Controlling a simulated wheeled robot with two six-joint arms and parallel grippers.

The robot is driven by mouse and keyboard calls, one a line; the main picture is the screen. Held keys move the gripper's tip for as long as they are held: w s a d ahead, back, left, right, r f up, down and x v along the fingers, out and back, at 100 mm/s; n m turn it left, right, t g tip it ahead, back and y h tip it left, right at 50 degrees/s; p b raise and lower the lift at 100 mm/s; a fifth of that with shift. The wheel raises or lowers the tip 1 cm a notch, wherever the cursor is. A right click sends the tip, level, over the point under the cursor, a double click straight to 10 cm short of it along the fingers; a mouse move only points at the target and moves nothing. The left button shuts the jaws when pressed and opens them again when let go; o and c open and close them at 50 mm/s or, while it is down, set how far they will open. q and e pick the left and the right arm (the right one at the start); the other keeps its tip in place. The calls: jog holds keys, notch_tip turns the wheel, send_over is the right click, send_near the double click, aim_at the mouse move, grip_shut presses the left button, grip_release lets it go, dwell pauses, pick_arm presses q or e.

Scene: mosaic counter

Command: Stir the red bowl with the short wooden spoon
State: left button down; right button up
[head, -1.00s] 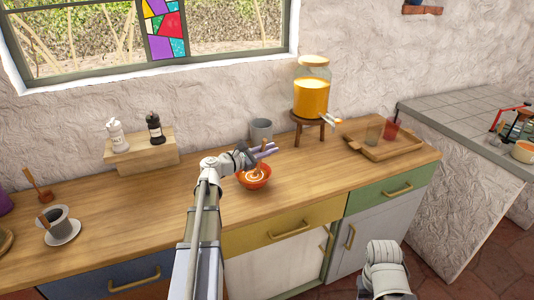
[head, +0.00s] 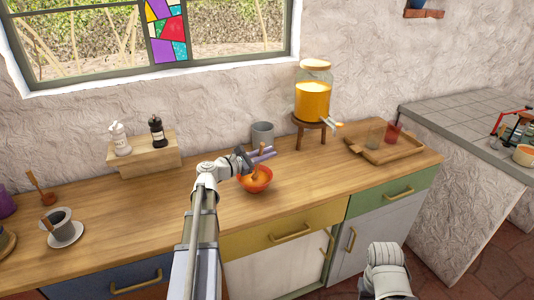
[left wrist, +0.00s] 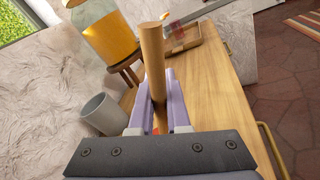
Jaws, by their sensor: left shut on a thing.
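The red bowl (head: 262,186) stands on the wooden counter, a little right of the middle. My left gripper (head: 264,155) is above it, its purple fingers pointing right. They are shut on the short wooden spoon (left wrist: 152,62), whose round handle stands up between the fingers in the left wrist view. In the head view the spoon's lower part (head: 255,174) reaches down into the bowl. The spoon's tip is hidden. The bowl is mostly hidden in the left wrist view. My right gripper is out of view; only a white part of that arm shows at the lower right.
A grey cup (head: 262,134) stands just behind the bowl. A juice dispenser (head: 313,100) on a stool (head: 304,127) is behind right. A cup on a saucer (head: 66,238) stands left. The counter between is clear.

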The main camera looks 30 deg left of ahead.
pick_arm(q)
jog(key=r+p, duration=0.1)
jog(key=s+d+r+p, duration=0.1)
jog(key=r+p, duration=0.2)
jog(key=r, duration=0.1)
jog(key=shift+s+d, duration=0.2)
jog(key=shift+d, duration=0.1)
notch_tip(320, 180, up, 4)
jog(key=p, duration=0.4)
dwell(0.5)
